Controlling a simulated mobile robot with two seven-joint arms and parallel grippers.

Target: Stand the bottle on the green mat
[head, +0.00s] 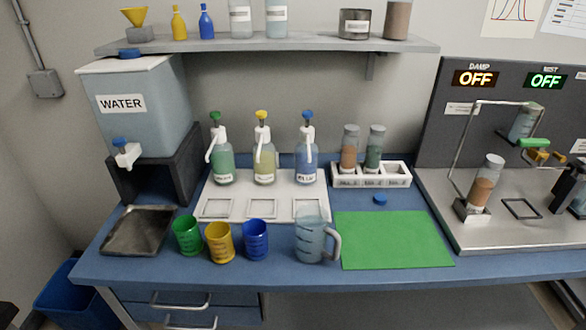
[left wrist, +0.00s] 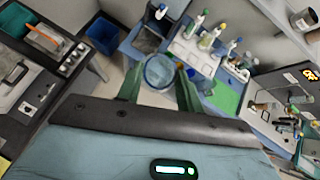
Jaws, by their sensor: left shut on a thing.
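The green mat (head: 393,240) lies flat and bare on the blue bench; it also shows in the left wrist view (left wrist: 225,97). My left gripper (left wrist: 160,86), with green fingers, is shut on a round, pale blue see-through vessel (left wrist: 160,70) in the left wrist view. I cannot tell if this vessel is the bottle. That gripper is outside the head view. Bottles with brown (head: 349,150) and dark (head: 375,150) contents stand in the white rack. Another brown-filled bottle (head: 482,188) leans in the metal device at right. My right gripper is not in view.
A clear jug (head: 311,241) stands just left of the mat. Green (head: 187,237), yellow (head: 219,243) and blue (head: 256,241) cups stand further left. Pump dispensers stand at the back under a shelf (head: 270,46).

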